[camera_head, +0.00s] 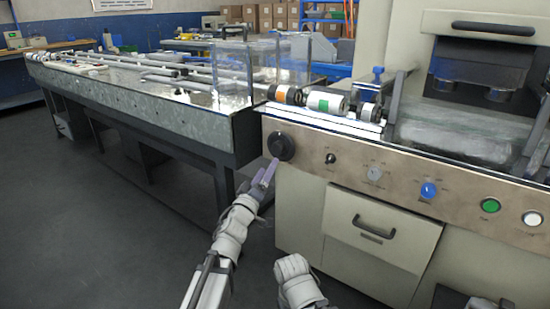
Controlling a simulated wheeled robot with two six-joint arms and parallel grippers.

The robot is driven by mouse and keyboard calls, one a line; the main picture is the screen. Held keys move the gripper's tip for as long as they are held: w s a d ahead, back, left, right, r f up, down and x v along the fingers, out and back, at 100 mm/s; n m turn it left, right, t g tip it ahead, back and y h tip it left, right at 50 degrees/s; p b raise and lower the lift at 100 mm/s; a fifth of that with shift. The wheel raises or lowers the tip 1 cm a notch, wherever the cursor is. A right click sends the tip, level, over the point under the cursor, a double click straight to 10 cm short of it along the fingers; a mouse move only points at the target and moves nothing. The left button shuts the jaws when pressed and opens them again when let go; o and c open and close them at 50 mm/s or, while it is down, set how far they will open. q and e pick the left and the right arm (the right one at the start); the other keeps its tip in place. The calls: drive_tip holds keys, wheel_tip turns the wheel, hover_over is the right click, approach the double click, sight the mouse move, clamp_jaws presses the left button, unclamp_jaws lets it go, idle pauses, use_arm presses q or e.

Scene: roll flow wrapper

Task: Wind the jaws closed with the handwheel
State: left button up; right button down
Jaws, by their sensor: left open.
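The handwheel is probably the round black knob (281,146) at the left end of the machine's front panel. My left gripper (266,172), with purple-tinted fingers, is open just below and left of the knob. Its fingers point up toward the knob, with a small gap showing in the picture; the depth between them is hard to judge. The dark blocks (484,68) in the machine's opening at the upper right may be the jaws; their gap is unclear. A white-covered link of mine shows at bottom centre, but no right gripper fingers show.
The beige panel (394,184) carries a small black switch (331,158), a blue knob (428,190), a green button (490,205) and a white button (532,218). Below is a drawer (378,231). A long conveyor table (150,112) stands left. The floor at lower left is clear.

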sight(277, 151)
use_arm(q)
drive_tip(key=shift+w, duration=0.15)
drive_tip(key=p+x, duration=0.2)
drive_tip(key=x, duration=0.5)
drive_tip(key=shift+w+d+r, duration=0.15)
drive_tip(key=shift+w, duration=0.15)
clamp_jaws()
idle(0.4)
